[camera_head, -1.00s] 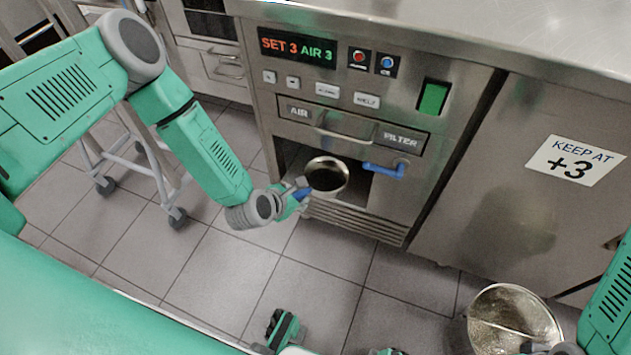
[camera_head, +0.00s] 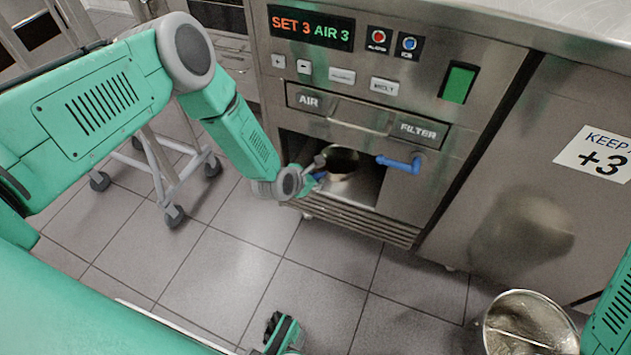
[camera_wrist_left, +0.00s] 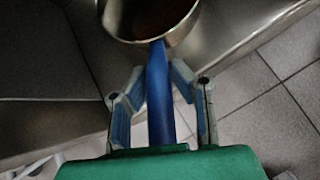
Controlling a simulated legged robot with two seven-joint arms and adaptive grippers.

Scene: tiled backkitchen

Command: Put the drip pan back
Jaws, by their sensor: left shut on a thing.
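The drip pan (camera_head: 341,173) is a round metal pan with a dark inside. It sits in the open bay of the steel machine, below the filter drawer, with its upper part in the bay's shadow. In the left wrist view the pan (camera_wrist_left: 185,32) is at the top, with its blue handle (camera_wrist_left: 159,95) running down between my fingers. My left gripper (camera_head: 317,173) is shut on that handle at the bay's mouth; it also shows in the left wrist view (camera_wrist_left: 160,108). I cannot tell whether the pan touches the bay floor. My right gripper is out of view.
The bay (camera_head: 364,190) has steel edges, and a blue lever (camera_head: 398,163) sticks out at its upper right. The filter drawer (camera_head: 362,116) is shut above. A metal bucket (camera_head: 525,328) stands at lower right. A wheeled trolley (camera_head: 160,165) stands left. Tiled floor between is clear.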

